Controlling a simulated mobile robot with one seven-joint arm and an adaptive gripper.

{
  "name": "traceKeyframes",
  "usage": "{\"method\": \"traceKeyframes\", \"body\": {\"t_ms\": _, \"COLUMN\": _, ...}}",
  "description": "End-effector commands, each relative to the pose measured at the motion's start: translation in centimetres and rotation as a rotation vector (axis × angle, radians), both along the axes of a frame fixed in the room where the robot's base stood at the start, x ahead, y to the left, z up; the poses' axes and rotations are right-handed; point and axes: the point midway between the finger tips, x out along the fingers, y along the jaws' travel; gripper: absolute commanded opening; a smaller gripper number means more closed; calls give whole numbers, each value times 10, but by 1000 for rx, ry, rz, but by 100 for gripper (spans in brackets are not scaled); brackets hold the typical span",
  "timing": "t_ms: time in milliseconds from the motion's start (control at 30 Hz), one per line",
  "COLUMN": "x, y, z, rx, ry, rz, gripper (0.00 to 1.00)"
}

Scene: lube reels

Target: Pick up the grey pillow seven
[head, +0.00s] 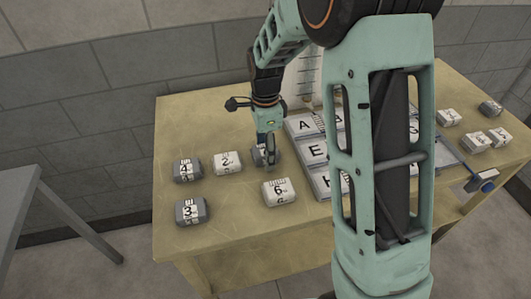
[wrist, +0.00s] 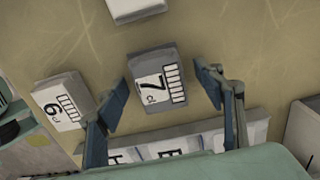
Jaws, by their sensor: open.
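The grey pillow seven (wrist: 146,60) lies on the table in the middle of the wrist view, its white label with a black 7 facing up. In the head view the pillow (head: 257,156) is mostly hidden behind my gripper (head: 267,150). My gripper (wrist: 163,82) is open and empty in the wrist view, with one finger on the left and one on the right of the pillow. Gaps of table show between the pillow and both fingers. I cannot tell how far the fingertips are above the table.
White pillow six (head: 279,192) lies close by, also in the wrist view (wrist: 62,102). White pillow two (head: 228,162), grey pillow four (head: 187,170) and grey pillow three (head: 190,210) lie to the left. A lettered tray (head: 300,126) stands right of the gripper. Several pillows lie at far right.

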Motion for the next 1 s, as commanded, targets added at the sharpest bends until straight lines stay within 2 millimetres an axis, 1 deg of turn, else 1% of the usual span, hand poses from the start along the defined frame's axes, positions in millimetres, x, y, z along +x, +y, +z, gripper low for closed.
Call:
{"method": "traceKeyframes", "body": {"t_ms": 67, "x": 0, "y": 0, "z": 0, "rx": 0, "ry": 0, "rz": 0, "gripper": 62}}
{"method": "traceKeyframes", "body": {"t_ms": 467, "x": 0, "y": 0, "z": 1, "rx": 0, "ry": 0, "rz": 0, "gripper": 18}}
{"method": "traceKeyframes", "body": {"t_ms": 767, "x": 0, "y": 0, "z": 3, "rx": 0, "ry": 0, "rz": 0, "gripper": 18}}
{"method": "traceKeyframes", "body": {"t_ms": 867, "x": 0, "y": 0, "z": 7, "rx": 0, "ry": -1, "rz": 0, "gripper": 18}}
{"method": "traceKeyframes", "body": {"t_ms": 1000, "x": 0, "y": 0, "z": 20, "rx": -1, "ry": -1, "rz": 0, "gripper": 18}}
